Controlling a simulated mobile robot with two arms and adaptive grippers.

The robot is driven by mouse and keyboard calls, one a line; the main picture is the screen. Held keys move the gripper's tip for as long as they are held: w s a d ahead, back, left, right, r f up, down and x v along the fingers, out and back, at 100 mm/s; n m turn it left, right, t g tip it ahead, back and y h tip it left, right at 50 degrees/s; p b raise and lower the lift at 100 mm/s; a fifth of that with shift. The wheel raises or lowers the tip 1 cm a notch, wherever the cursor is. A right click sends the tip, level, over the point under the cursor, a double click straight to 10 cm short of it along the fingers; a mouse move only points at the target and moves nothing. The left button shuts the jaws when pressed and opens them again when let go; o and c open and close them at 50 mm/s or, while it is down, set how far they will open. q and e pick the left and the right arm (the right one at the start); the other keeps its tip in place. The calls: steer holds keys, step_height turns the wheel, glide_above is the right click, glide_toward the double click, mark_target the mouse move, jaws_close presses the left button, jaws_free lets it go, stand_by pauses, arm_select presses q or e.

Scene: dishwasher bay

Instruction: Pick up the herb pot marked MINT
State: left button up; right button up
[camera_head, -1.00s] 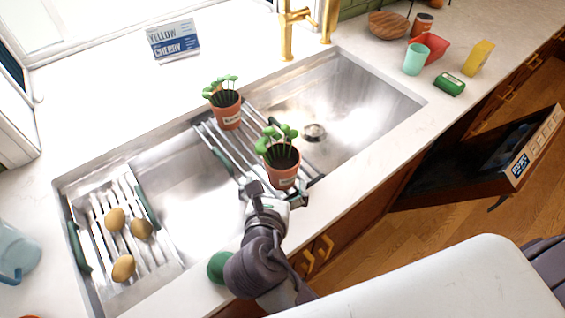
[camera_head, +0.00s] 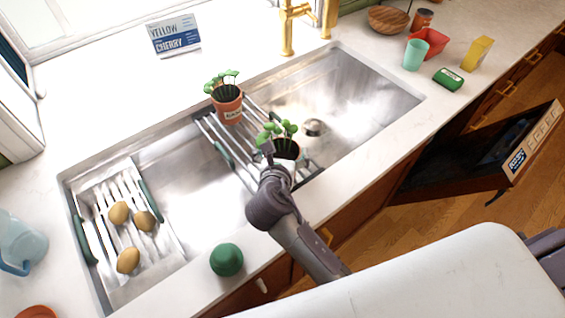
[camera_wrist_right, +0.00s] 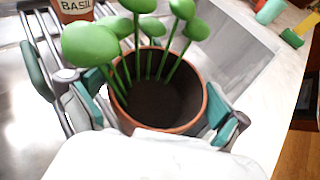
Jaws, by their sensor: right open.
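A terracotta pot with round green leaves (camera_head: 287,148) stands on the slatted rack across the sink. Its label is hidden by my arm, so I cannot read it. In the wrist view, this pot (camera_wrist_right: 158,100) sits between the two fingers of my right gripper (camera_wrist_right: 160,115), one on each side. My right gripper (camera_head: 277,160) is open around it. A second terracotta pot (camera_head: 229,106) stands farther back on the rack; its label reads BASIL in the wrist view (camera_wrist_right: 74,8). My left gripper is not in view.
The rack (camera_head: 236,165) spans the sink. Several potatoes (camera_head: 128,260) lie on another rack at left. A green dome-shaped object (camera_head: 226,260) is on the front counter edge. A gold faucet (camera_head: 287,30) stands behind; a cup (camera_head: 415,54) and red container (camera_head: 430,42) are at right.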

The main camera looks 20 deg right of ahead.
steer(key=shift+s, duration=0.1)
steer(key=shift+c, duration=0.2)
steer(key=shift+c, duration=1.4)
steer(key=c, duration=1.1)
steer(key=shift+r, duration=0.1)
steer(key=shift+c, duration=0.4)
steer(key=shift+r, duration=0.1)
